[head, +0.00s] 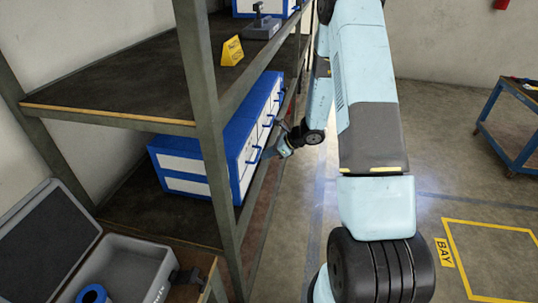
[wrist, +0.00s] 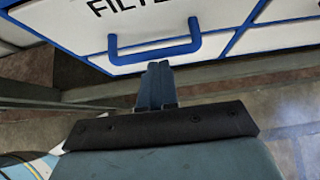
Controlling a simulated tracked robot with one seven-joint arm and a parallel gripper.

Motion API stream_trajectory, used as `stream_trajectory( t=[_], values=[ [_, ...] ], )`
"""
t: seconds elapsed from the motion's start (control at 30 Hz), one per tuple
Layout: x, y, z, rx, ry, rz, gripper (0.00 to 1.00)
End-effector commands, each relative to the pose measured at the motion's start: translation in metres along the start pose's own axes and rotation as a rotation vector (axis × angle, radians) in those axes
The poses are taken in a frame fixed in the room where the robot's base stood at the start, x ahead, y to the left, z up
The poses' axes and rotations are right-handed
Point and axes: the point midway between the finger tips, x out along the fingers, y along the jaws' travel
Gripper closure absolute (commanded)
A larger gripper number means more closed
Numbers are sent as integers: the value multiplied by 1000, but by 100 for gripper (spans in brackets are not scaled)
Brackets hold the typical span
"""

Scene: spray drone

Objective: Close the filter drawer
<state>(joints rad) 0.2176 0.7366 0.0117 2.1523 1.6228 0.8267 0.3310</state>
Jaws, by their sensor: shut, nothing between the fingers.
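The filter drawer (wrist: 130,18) fills the top of the wrist view, a white front with a blue border, part of a black label reading "FILTE", and a blue bar handle (wrist: 155,48). My gripper (wrist: 157,66) is shut and empty, its fingertips just below the middle of the handle; I cannot tell whether they touch it. In the head view the blue-and-white drawer cabinet (head: 180,162) sits on the lower shelf, and my gripper (head: 275,151) is beside its handled front. How far the filter drawer stands out is unclear from these views.
A shelf post (head: 207,110) stands in front of the cabinet. A yellow sign (head: 232,51) and a grey device (head: 262,27) are on the upper shelf. An open grey case (head: 125,266) is at lower left. The floor to the right is clear up to a blue cart (head: 515,125).

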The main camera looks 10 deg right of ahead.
Motion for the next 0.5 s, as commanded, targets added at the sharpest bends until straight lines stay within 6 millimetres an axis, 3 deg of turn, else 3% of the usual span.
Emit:
stream_trajectory(
  t=[0.03,0.27,0.5],
  values=[
    [6,2,9,-7,-13,9,100],
    [8,2,11,-10,-16,10,100],
    [-1,-1,0,-8,-14,8,100]
  ],
)
